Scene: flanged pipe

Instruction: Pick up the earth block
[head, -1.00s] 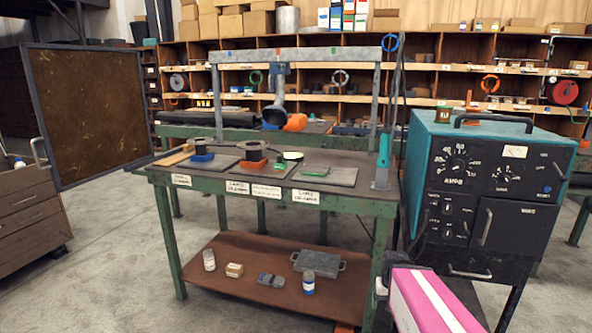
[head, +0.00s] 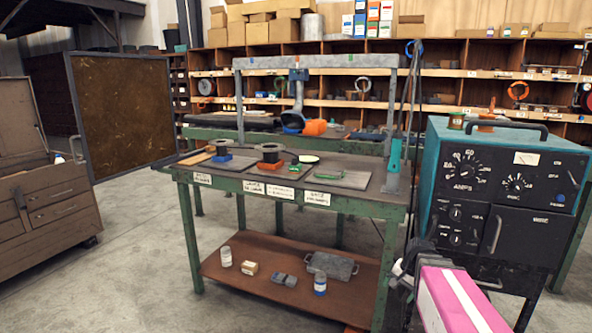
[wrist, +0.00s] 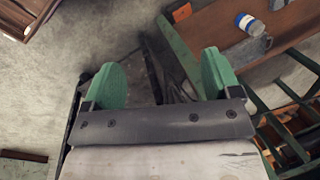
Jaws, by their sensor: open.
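My gripper (wrist: 160,80) shows in the wrist view with its two green fingers apart and nothing between them. Beyond the fingers are the concrete floor and dark bars. No item is clearly marked as the earth block. On the bench's brown lower shelf (head: 235,268) lie a grey block with end handles (head: 331,265), a small grey-blue piece (head: 284,279) and a small tan box (head: 250,268). My gripper is apart from all of these. In the wrist view, part of the shelf shows at the upper right.
The green-framed bench (head: 300,199) carries spools, plates and a clamp stand. A white jar (head: 226,257) and a blue-white jar (head: 320,284) stand on its shelf. A teal welding machine (head: 500,185) is at right. A brown tool chest (head: 50,205) is at left. Floor is clear in front.

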